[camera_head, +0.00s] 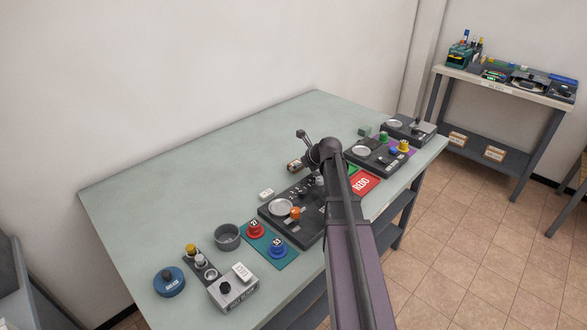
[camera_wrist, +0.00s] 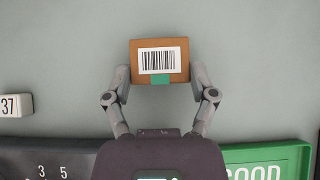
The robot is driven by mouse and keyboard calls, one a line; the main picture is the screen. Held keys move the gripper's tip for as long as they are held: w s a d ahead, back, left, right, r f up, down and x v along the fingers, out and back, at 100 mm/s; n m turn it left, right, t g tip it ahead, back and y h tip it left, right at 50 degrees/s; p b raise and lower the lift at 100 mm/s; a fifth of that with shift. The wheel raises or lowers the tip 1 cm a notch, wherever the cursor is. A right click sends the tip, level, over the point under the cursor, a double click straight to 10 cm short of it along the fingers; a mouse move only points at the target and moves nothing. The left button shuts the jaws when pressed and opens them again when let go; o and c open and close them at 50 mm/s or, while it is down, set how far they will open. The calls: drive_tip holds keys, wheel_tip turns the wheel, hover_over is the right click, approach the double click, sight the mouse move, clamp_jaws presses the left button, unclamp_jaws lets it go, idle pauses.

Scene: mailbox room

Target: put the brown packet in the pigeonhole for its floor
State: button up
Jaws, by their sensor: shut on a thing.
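The brown packet (camera_wrist: 136,71) is in the wrist view, with a white barcode label and a small green patch on its face. My gripper (camera_wrist: 160,78) is shut on it, one finger at each side. In the head view my gripper (camera_head: 305,158) is over the middle of the bench, with the packet (camera_head: 294,167) partly showing at its tip. I cannot tell whether the packet touches the bench. No pigeonholes show in either view.
The green bench (camera_head: 190,190) carries dark device panels (camera_head: 290,208), a red REDO tray (camera_head: 366,183), a green GOOD tray (camera_wrist: 270,155), a grey cup (camera_head: 228,237) and a blue round item (camera_head: 169,281). A side table (camera_head: 500,88) stands at back right. The bench's back left is clear.

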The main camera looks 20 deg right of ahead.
drive_tip(key=shift+r, duration=0.15)
wheel_tip(320, 180, up, 3)
drive_tip(key=p, duration=0.3)
drive_tip(key=shift+r+p, duration=0.2)
drive_tip(key=shift+p, duration=0.2)
drive_tip(key=s+d, duration=0.3)
drive_tip(key=s, duration=0.1)
drive_tip(key=s+d+r+p, duration=0.1)
drive_tip(key=s+d, duration=0.2)
drive_tip(key=s, duration=0.1)
drive_tip(key=s+d, duration=0.4)
drive_tip(key=shift+s+d+r, duration=0.1)
drive_tip(key=shift+r, duration=0.05)
drive_tip(key=shift+r, duration=0.1)
drive_tip(key=shift+r+p, duration=0.45)
drive_tip(key=shift+p, duration=0.25)
wheel_tip(320, 180, up, 8)
drive_tip(key=p, duration=0.8)
drive_tip(key=shift+f, duration=0.1)
